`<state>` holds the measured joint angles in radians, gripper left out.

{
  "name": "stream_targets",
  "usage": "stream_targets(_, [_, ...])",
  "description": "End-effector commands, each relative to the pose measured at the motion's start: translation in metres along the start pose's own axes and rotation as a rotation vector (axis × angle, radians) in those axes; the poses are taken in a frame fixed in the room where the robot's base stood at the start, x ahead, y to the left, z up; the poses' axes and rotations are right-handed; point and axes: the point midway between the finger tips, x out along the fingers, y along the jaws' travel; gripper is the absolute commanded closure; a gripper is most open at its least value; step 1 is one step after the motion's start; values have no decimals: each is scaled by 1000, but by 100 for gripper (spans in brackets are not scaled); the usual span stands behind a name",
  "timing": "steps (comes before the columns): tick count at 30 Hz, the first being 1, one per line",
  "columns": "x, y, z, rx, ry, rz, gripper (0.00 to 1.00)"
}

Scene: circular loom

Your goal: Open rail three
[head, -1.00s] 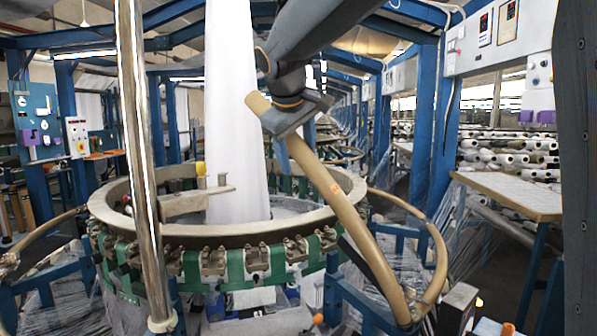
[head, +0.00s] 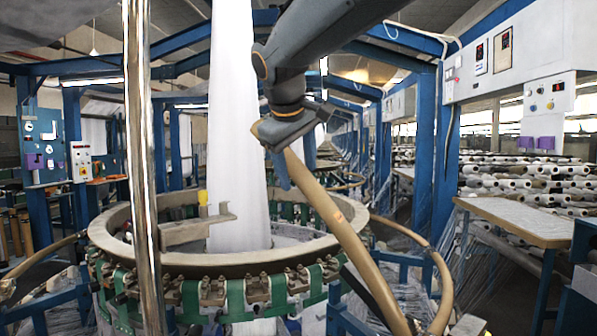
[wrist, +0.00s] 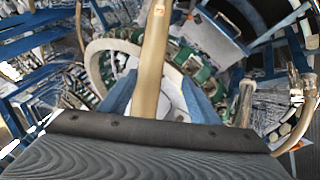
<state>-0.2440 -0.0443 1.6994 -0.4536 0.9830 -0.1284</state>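A tan tubular rail (head: 350,235), with a small orange mark, slants across the front right of the round loom ring (head: 205,262) in the head view. Its raised upper end is by my gripper (head: 295,165), and its lower end is at the bottom of the picture. No number shows on it, so I cannot confirm that it is rail three. In the wrist view the rail (wrist: 151,72) runs between the two blue fingers of my gripper (wrist: 159,82). The fingers are spread, with a gap visible at the right finger. Contact cannot be told.
A shiny metal pole (head: 142,170) stands upright in front at left. White fabric (head: 235,130) rises from the ring. Another curved tan rail (head: 438,275) lies at the ring's right. A table (head: 520,222) and blue frame posts stand further right.

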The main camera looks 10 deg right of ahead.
Motion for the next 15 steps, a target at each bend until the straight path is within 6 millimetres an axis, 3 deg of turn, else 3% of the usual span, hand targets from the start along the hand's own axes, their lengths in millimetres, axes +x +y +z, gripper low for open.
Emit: stream_targets(15, [-34,1,0,-1,1,0,45])
